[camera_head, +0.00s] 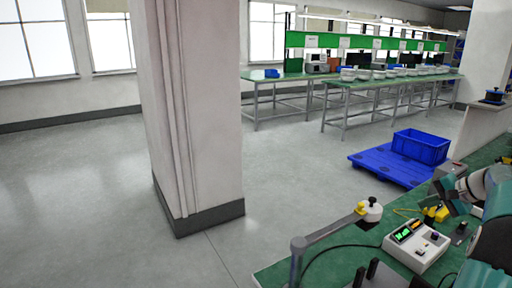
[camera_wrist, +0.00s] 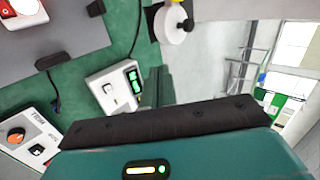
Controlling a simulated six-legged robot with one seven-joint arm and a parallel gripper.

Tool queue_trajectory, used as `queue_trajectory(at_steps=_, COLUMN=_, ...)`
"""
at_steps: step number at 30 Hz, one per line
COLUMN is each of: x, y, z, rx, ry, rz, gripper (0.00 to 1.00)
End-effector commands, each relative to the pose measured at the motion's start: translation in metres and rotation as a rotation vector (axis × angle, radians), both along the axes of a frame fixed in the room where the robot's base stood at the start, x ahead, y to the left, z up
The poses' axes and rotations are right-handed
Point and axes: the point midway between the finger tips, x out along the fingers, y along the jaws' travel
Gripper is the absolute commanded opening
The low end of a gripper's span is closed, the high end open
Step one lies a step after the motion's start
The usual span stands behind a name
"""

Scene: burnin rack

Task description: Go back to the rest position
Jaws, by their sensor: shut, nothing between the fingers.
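My gripper (camera_wrist: 157,86) shows in the wrist view with its two dark teal fingers together and nothing between them. Its teal housing and black bar fill the bottom of that view. The fingers are over a green bench top (camera_wrist: 75,75), beside a white meter box (camera_wrist: 117,88) with a green display; no contact is visible. In the head view my teal and grey arm reaches in from the right edge, above the green bench (camera_head: 328,262). The same kind of white box with a green display (camera_head: 416,246) stands on that bench. The fingertips are not clear in the head view.
A jointed lamp-like arm (camera_head: 330,232) rises from the bench's left edge. A white pillar (camera_head: 195,110) stands at left centre. A blue crate (camera_head: 420,148) sits on a blue pallet (camera_head: 385,165). Long workbenches (camera_head: 350,85) stand behind. The grey floor at left is clear.

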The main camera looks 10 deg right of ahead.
Motion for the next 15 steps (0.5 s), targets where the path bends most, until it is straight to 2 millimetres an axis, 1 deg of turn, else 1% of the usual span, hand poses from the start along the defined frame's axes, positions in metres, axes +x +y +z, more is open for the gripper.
queue_trajectory(at_steps=2, x=0.003, y=0.007, z=0.003, rx=-0.007, ry=0.005, rz=0.011, gripper=0.0)
queue_trajectory(at_steps=5, x=0.012, y=0.032, z=0.012, rx=-0.032, ry=0.023, rz=0.045, gripper=0.0)
queue_trajectory(at_steps=8, x=0.024, y=0.075, z=0.025, rx=-0.078, ry=0.055, rz=0.101, gripper=0.0)
queue_trajectory(at_steps=9, x=0.028, y=0.096, z=0.03, rx=-0.1, ry=0.07, rz=0.128, gripper=0.0)
queue_trajectory(at_steps=10, x=0.03, y=0.112, z=0.033, rx=-0.118, ry=0.08, rz=0.149, gripper=0.0)
queue_trajectory(at_steps=11, x=0.031, y=0.127, z=0.037, rx=-0.135, ry=0.09, rz=0.169, gripper=0.0)
queue_trajectory(at_steps=12, x=0.032, y=0.147, z=0.041, rx=-0.16, ry=0.103, rz=0.196, gripper=0.0)
queue_trajectory(at_steps=14, x=0.032, y=0.177, z=0.046, rx=-0.196, ry=0.122, rz=0.237, gripper=0.0)
queue_trajectory(at_steps=15, x=0.031, y=0.196, z=0.05, rx=-0.221, ry=0.13, rz=0.262, gripper=0.0)
